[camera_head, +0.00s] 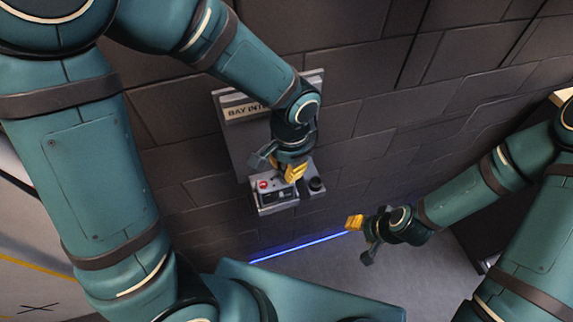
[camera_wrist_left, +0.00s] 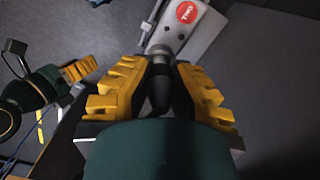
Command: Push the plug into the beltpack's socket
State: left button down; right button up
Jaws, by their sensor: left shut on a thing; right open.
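The beltpack (camera_head: 279,205) is a grey box with a red button on the low shelf of the wall panel. It also shows at the top of the left wrist view (camera_wrist_left: 205,28), with its red button (camera_wrist_left: 187,12). My left gripper (camera_head: 284,172) is at the beltpack. In the left wrist view its yellow fingers are shut on the black plug (camera_wrist_left: 161,92), which points toward the beltpack's near end. A grey round part lies at the plug's tip; I cannot tell how far the plug is in the socket. My right gripper (camera_head: 361,240) is open and empty, lower right of the beltpack.
A wall panel with a lettered sign (camera_head: 243,111) stands behind my left arm. A dark round holder (camera_head: 316,185) sits right of the beltpack. The wall (camera_head: 380,125) is dark brick, with a blue light strip (camera_head: 300,247) along its foot. The floor around my right gripper is clear.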

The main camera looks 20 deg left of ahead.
pick_arm(q)
jog(key=shift+f, duration=0.35)
jog(key=c, duration=1)
grip_release()
jog(key=shift+r, duration=0.1)
jog(key=r, duration=1.2)
jog(key=shift+w+d, duration=0.3)
jog(key=shift+w, duration=0.05)
jog(key=shift+f, duration=0.1)
